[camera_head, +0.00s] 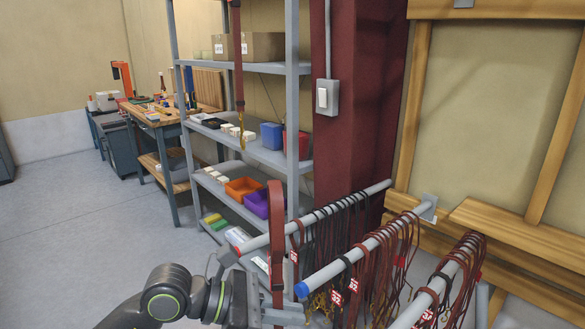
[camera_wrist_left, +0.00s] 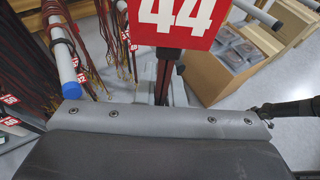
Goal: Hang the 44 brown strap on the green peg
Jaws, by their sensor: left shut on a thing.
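A wide red-brown strap (camera_head: 277,235) stands above my left gripper (camera_head: 268,302) in the head view, with its looped top in front of the rear rail. My left gripper is shut on the strap. In the left wrist view a red tag with a white 44 (camera_wrist_left: 172,20) covers part of the strap (camera_wrist_left: 163,78). Whether the strap touches the rear rail (camera_head: 350,205) I cannot tell. My right gripper is out of view.
A peg with a blue end (camera_head: 302,290) lies just right of my gripper, hung with many dark straps (camera_head: 400,240). Another strap-laden peg (camera_head: 440,285) is farther right. A grey shelf (camera_head: 270,150) stands behind. A separate brown strap (camera_head: 237,60) hangs at the top.

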